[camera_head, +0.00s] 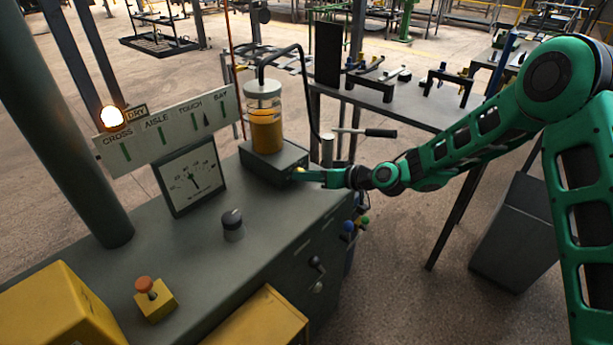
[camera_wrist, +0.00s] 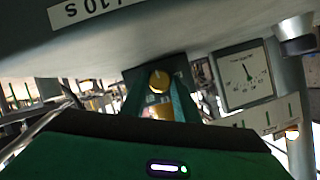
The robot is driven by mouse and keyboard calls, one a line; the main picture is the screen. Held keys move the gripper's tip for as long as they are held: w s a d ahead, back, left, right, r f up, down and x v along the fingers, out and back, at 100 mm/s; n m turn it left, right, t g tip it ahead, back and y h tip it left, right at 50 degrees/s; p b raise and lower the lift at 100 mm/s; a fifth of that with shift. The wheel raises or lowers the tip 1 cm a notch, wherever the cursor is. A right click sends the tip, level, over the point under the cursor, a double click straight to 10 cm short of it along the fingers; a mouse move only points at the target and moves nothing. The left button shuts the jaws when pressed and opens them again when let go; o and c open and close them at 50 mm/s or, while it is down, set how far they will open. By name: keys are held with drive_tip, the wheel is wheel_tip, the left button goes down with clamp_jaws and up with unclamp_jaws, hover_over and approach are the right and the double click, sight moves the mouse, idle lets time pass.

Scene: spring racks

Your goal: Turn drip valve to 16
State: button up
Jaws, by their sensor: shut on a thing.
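The drip valve's round brass knob (camera_wrist: 159,81) shows in the wrist view, between the two fingertips of my gripper (camera_wrist: 160,92). In the head view my gripper (camera_head: 304,176) reaches in from the right to the front of the dark box under the oil jar (camera_head: 265,130), shut on the knob, which is mostly hidden there. The jar holds amber oil. A white dial gauge (camera_head: 191,177) stands left of the box, and it also shows upside down in the wrist view (camera_wrist: 245,75). Its needle points near the upper middle; the numbers are too small to read surely.
An orange lamp (camera_head: 112,117) glows beside a DRY label and a sign board (camera_head: 168,130). A black-topped knob (camera_head: 232,222) and an orange button on a yellow box (camera_head: 152,296) stand on the grey bench. A rack table (camera_head: 400,110) stands behind my arm.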

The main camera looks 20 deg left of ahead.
drive_tip(key=shift+w+d+m, duration=0.3)
drive_tip(key=shift+w+d, duration=0.05)
drive_tip(key=shift+w, duration=0.2)
drive_tip(key=o, duration=1.1)
drive_tip(key=shift+c, duration=0.2)
drive_tip(key=shift+s+a, duration=0.15)
drive_tip(key=shift+s, duration=0.1)
drive_tip(key=v, duration=1)
drive_tip(key=shift+d, duration=0.4)
